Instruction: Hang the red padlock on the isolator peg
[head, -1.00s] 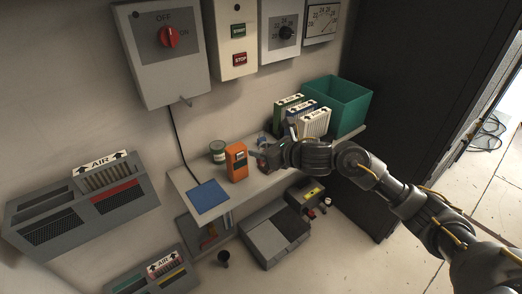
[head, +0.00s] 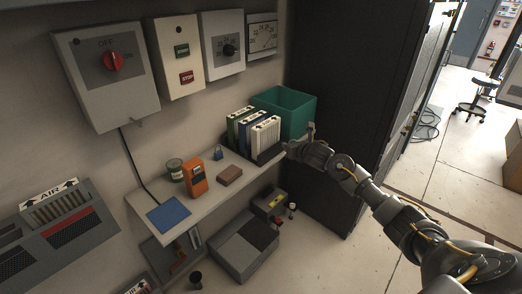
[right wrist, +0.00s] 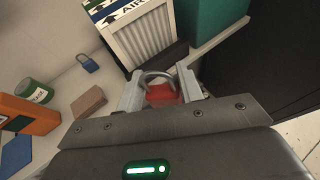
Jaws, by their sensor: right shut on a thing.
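The red padlock (right wrist: 162,95) is between the fingers of my right gripper (right wrist: 160,92) in the right wrist view, its grey shackle (right wrist: 157,75) pointing away from the palm. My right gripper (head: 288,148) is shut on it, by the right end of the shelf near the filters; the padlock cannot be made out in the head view. The isolator (head: 106,75) is a grey wall box with a red rotary switch (head: 112,62) at upper left. Its small peg (head: 137,123) sticks out at the bottom edge, bare and well left of the gripper. My left gripper is not in view.
The shelf (head: 205,200) holds a blue mat (head: 168,215), green can (head: 175,171), orange device (head: 194,178), brown block (head: 229,175), blue padlock (head: 218,153), upright air filters (head: 265,135) and a teal bin (head: 295,110). A dark cabinet (head: 350,90) stands at right.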

